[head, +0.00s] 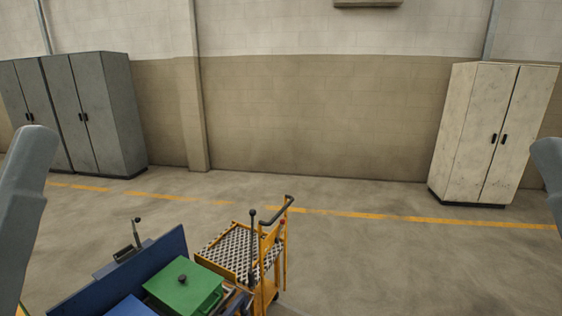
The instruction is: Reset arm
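Only grey parts of my two arms show in the head view, one at the left edge and one at the right edge. Neither of my grippers is in view, so I cannot see whether they hold anything.
A yellow trolley (226,262) with a checkered top and dark handle stands low in the middle. Grey cabinets (95,115) and a pale cabinet (490,130) stand along the wall. Open floor lies right.

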